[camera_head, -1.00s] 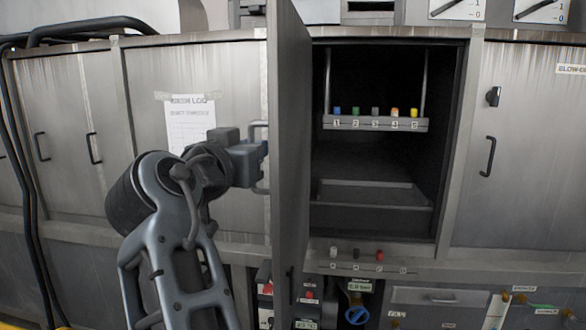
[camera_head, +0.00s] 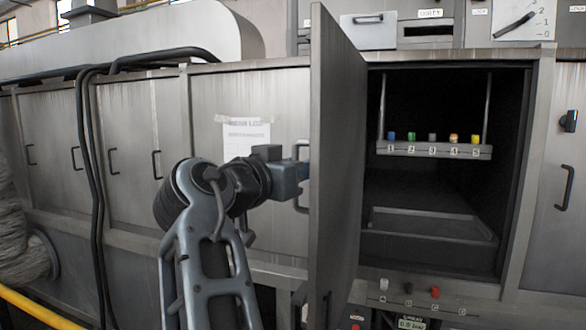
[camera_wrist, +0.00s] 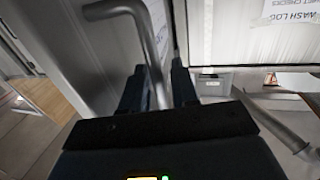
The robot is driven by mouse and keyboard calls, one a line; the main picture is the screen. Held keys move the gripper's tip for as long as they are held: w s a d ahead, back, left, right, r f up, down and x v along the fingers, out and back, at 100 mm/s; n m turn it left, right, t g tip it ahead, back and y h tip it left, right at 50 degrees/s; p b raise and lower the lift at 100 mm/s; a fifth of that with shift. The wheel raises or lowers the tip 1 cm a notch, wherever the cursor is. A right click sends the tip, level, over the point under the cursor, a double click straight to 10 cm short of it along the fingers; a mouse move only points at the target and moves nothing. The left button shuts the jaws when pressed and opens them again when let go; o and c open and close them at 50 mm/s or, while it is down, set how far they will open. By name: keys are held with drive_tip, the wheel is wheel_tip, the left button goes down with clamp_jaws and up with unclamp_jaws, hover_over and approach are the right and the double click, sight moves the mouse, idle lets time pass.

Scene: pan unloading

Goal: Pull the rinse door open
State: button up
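The rinse door (camera_head: 337,170) is a grey metal door swung wide out from the left side of a dark open compartment. Its inner face shows nearly edge-on in the head view. My gripper (camera_head: 303,172) is at the door's outer side, on the bar handle (camera_head: 302,196). In the wrist view the bent metal handle (camera_wrist: 151,45) runs down between the two dark fingers of my gripper (camera_wrist: 159,88), which appear closed around it. The fingertips are partly hidden by the door edge in the head view.
The open compartment (camera_head: 520,170) holds a shelf with several numbered coloured knobs (camera_head: 434,150) and a tray (camera_head: 430,224). A paper sheet (camera_head: 246,140) hangs on the cabinet panel behind my arm. A yellow rail (camera_head: 38,308) is at lower left.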

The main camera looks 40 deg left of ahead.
drive_tip(key=shift+s+a, duration=0.1)
drive_tip(key=shift+s, duration=0.25)
drive_tip(key=s+b, duration=0.1)
drive_tip(key=s, duration=0.6)
drive_tip(key=shift+d, duration=0.45)
drive_tip(key=shift+s, duration=0.1)
drive_tip(key=shift+s, duration=0.1)
